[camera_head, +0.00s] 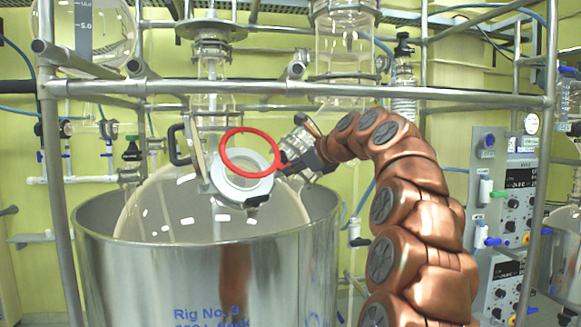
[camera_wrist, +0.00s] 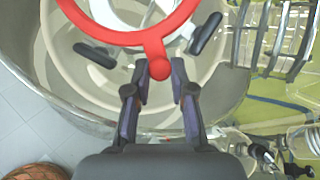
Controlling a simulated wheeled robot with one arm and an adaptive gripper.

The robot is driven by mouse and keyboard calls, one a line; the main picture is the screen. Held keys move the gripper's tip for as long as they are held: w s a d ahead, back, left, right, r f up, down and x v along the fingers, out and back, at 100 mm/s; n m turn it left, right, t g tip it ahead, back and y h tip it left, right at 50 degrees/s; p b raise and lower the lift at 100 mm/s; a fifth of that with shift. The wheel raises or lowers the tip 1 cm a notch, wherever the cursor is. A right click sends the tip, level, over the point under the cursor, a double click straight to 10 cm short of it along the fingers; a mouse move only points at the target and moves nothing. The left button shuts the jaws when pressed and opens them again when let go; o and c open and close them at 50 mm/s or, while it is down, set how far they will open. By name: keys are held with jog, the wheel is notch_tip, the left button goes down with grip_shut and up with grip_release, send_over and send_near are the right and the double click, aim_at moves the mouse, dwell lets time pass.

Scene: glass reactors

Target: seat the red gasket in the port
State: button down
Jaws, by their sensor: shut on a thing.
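The red gasket (camera_head: 248,130) is a ring with a small tab. My gripper (camera_head: 286,167) is shut on the tab at the ring's right side. In the wrist view the gasket (camera_wrist: 100,38) extends ahead of my gripper (camera_wrist: 160,78), with the tab between the two fingertips. The port (camera_head: 234,190) is a pale round flange on the vessel's glass lid, tilted toward the camera. The gasket overlaps its upper part in the head view. The port (camera_wrist: 185,32) shows partly behind the ring in the wrist view. I cannot tell whether they touch.
Dark clamp handles (camera_wrist: 95,55) (camera_wrist: 206,34) flank the port. The steel vessel (camera_head: 200,280) stands below. A metal frame rail (camera_head: 420,97) crosses above, and a glass column (camera_head: 345,50) stands behind. A control panel (camera_head: 515,200) is at the right.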

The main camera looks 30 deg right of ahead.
jog(key=shift+w+f, duration=0.1)
jog(key=w+f+b, duration=0.4)
jog(key=w+f, duration=0.1)
jog(key=w, duration=0.1)
jog(key=shift+d, duration=0.45)
dwell(1.0)
jog(key=shift+w, duration=0.1)
jog(key=shift+w+f, duration=0.3)
jog(key=shift+f, duration=0.1)
dwell(0.4)
jog(key=c, duration=0.9)
grip_release()
